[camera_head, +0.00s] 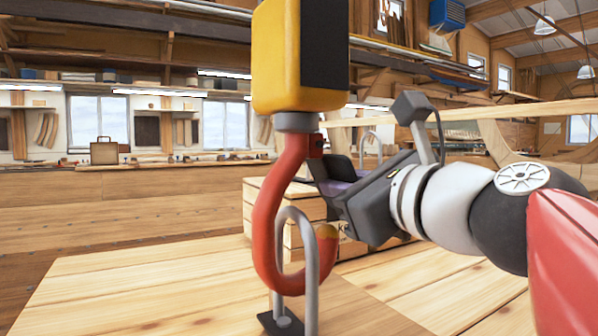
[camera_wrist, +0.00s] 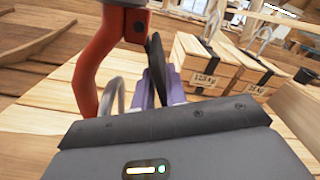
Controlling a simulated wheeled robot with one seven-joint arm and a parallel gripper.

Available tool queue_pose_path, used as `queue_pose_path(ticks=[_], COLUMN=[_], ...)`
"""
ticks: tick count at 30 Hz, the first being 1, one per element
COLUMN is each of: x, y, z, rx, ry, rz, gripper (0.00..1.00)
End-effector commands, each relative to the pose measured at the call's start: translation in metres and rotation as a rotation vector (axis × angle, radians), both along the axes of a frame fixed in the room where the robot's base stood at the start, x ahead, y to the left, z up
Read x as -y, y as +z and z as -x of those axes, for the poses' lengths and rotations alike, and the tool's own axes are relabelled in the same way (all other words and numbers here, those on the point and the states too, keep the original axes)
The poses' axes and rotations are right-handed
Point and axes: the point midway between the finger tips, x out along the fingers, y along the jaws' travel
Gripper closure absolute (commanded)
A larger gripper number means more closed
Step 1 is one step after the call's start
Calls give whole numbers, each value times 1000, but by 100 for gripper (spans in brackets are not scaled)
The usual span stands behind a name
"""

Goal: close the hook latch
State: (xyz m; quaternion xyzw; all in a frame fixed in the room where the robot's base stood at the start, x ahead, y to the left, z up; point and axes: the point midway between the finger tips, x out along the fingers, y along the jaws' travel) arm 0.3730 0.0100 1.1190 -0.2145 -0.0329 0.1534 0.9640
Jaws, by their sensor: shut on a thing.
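A red hook (camera_head: 266,215) hangs upright from a yellow and black hoist block (camera_head: 297,60). Its bowl passes through a grey metal loop (camera_head: 312,262) on a wooden lid. The hook tip is yellowish. In the wrist view the red shank (camera_wrist: 95,62) is at the left, and a dark latch (camera_wrist: 155,52) hangs from a red lug. My gripper (camera_head: 335,180) reaches in from the right, at the hook's mouth. Its purple pads (camera_wrist: 163,92) are shut on the latch. In the head view my fingers hide most of the latch, so its exact angle is unclear.
Wooden crates with grey loop handles, one marked 12,5 KG (camera_wrist: 203,72) and one beside it (camera_wrist: 250,72), stand behind my gripper. The wooden lid (camera_head: 150,290) under the hook is otherwise bare. Workbenches (camera_head: 120,180) line the far wall.

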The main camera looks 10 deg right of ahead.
Motion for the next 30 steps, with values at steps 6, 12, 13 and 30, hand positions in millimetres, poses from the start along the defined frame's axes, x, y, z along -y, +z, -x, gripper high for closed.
queue_pose_path(ticks=[6, 12, 13, 30], x=[1, 0, 0, -1], y=[4, 2, 2, 0], z=[3, 3, 3, 2], rx=[-14, -24, -25, -30], ry=[-7, -7, -7, -5], rz=[-87, -119, -121, -123], gripper=[100, 100, 100, 70])
